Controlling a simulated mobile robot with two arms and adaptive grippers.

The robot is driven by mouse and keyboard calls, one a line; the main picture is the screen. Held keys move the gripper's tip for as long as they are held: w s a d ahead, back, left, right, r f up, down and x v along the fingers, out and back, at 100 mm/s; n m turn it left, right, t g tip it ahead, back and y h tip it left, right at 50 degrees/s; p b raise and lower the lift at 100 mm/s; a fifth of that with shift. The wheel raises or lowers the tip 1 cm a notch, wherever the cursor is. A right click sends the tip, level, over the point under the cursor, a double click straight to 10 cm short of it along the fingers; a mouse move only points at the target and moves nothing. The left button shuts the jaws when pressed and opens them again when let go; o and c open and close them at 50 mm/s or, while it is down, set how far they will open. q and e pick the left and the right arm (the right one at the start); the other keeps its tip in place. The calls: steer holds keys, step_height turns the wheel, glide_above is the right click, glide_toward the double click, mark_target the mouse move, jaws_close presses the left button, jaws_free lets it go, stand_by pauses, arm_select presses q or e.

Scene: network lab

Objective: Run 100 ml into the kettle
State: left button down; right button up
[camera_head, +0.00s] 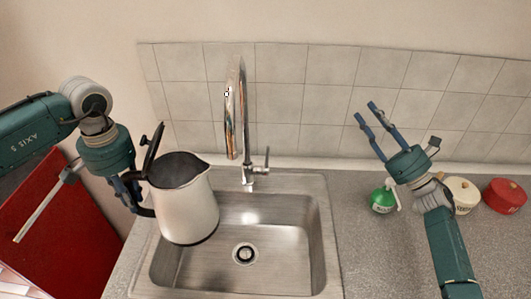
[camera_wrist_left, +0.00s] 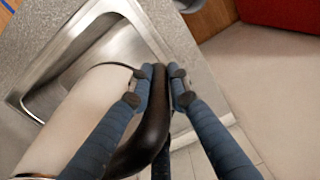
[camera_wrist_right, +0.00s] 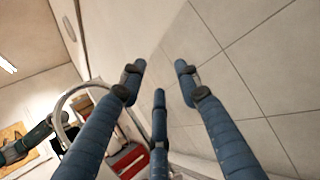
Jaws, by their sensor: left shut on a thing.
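The white kettle (camera_head: 187,206) with a black rim and lid hangs over the left part of the sink (camera_head: 322,240). Its lid (camera_head: 153,148) stands open. My left gripper (camera_head: 136,192) is shut on the kettle's black handle (camera_wrist_left: 150,125), seen between its fingers in the left wrist view. The chrome faucet (camera_head: 236,110) rises behind the sink, its spout end just right of the kettle's top. Its lever (camera_head: 262,165) is on the right side. No water stream is visible. My right gripper (camera_head: 367,120) is open and empty, raised before the tiles to the right of the faucet.
A green bottle (camera_head: 382,199) with a white pump, a cream pot (camera_head: 462,194) and a red pot (camera_head: 504,196) stand on the right counter (camera_head: 375,255). A tiled wall (camera_head: 310,80) closes the back. The sink's drain (camera_head: 245,253) is clear.

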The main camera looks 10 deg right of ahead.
mark_target(268, 153)
steer(key=a+f+n+g, duration=0.4)
steer(key=a+f+g, duration=0.4)
steer(key=a+f, duration=0.95)
steer(key=shift+y, duration=0.4)
steer(key=x, duration=1.1)
steer(key=shift+a+r, duration=0.15)
steer(key=shift+r, duration=0.2)
steer(key=shift+w+a, duration=0.3)
jaws_close()
